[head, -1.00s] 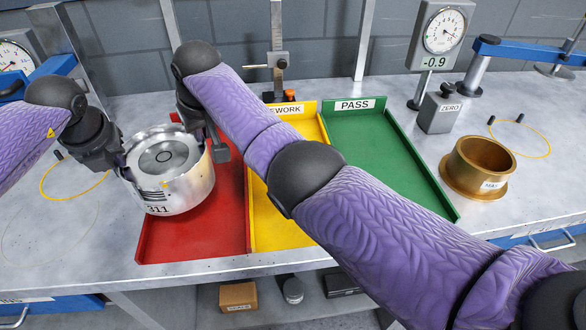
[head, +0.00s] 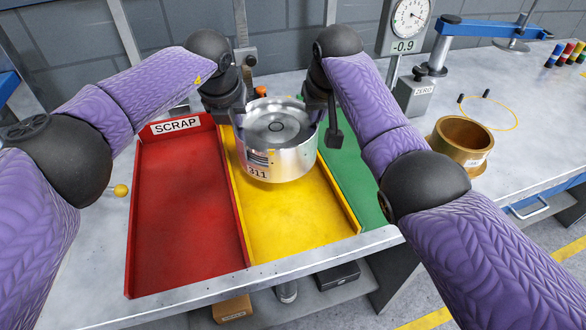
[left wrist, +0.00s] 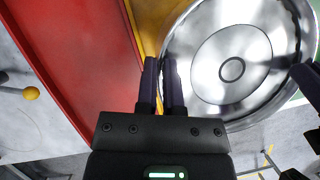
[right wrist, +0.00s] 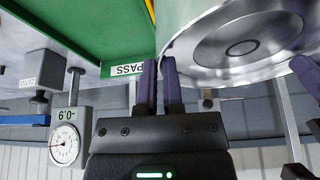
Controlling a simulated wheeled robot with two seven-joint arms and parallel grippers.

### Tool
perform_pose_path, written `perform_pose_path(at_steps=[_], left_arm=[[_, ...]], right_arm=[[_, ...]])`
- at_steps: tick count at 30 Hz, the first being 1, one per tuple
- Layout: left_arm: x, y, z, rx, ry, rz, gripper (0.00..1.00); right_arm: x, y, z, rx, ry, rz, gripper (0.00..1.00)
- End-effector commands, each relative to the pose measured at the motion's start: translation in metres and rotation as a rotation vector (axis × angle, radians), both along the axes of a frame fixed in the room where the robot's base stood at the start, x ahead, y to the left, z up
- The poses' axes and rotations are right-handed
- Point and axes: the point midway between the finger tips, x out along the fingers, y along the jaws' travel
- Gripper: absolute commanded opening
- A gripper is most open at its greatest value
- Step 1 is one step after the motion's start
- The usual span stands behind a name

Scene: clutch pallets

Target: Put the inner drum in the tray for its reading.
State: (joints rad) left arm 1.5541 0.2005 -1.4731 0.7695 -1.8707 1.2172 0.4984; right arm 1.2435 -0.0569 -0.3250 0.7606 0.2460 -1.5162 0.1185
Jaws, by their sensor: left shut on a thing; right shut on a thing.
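The inner drum (head: 275,160) is a shiny silver cylinder marked 311, upright over the back part of the yellow tray (head: 290,225). It seems held above the tray floor, but the gap is hard to judge. My left gripper (head: 238,112) is shut on its left rim and my right gripper (head: 318,108) on its right rim. The rim also shows beside the fingers in the left wrist view (left wrist: 200,110) and right wrist view (right wrist: 205,75). The red SCRAP tray (head: 185,210) and green tray (head: 350,180) flank the yellow one; the green tray's PASS label shows in the right wrist view (right wrist: 127,70).
The dial gauge (head: 409,22) has a display reading -0.9. A ZERO block (head: 416,97) and a brass flanged ring (head: 462,148) stand to the right. Blue clamp arms (head: 485,28) and coloured cylinders (head: 565,53) are further right. The red tray is empty.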

Motion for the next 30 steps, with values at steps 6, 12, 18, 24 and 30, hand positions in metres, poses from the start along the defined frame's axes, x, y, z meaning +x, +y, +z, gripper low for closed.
perform_pose_path(at_steps=[6,12,18,24,30], left_arm=[[0.001,0.000,-0.001,0.000,-0.002,0.000,0.00],[0.001,0.000,-0.002,0.000,-0.002,0.000,0.00],[0.001,0.000,-0.011,0.000,0.001,0.000,0.00],[0.001,0.000,-0.029,0.000,0.007,0.000,0.00],[0.002,0.000,-0.051,-0.001,0.014,0.000,0.00]], right_arm=[[0.001,0.000,0.000,0.001,-0.006,0.000,0.00],[0.001,0.000,-0.001,0.001,-0.005,-0.001,0.00],[0.001,0.000,-0.010,0.001,-0.002,-0.001,0.00],[0.002,0.000,-0.029,0.001,0.003,-0.001,0.00],[0.002,0.000,-0.050,0.001,0.011,-0.001,0.00]])
